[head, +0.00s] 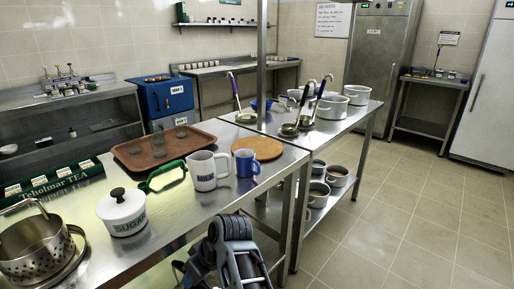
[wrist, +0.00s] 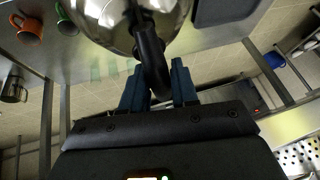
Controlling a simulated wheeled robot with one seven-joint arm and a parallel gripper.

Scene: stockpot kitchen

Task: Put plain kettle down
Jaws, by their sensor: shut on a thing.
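The plain kettle (wrist: 113,30) shows at the top of the wrist view as a shiny round metal body with a black handle (wrist: 150,50). My gripper (wrist: 158,82) is shut on the black handle, with a dark blue finger on each side. The kettle's top edge is cut off by the frame. The kettle appears over or beside a metal worktop; I cannot tell whether its base touches it. In the head view my arm shows at the bottom centre, but neither the kettle nor the jaws can be made out.
The near steel table (head: 165,238) holds a sugar pot (head: 122,213), white jug (head: 203,172), blue mug (head: 247,163), round board (head: 258,147), brown tray (head: 160,150) and strainer pot (head: 35,250). In the wrist view, an orange mug (wrist: 27,30) and dark tray (wrist: 222,10) flank the kettle.

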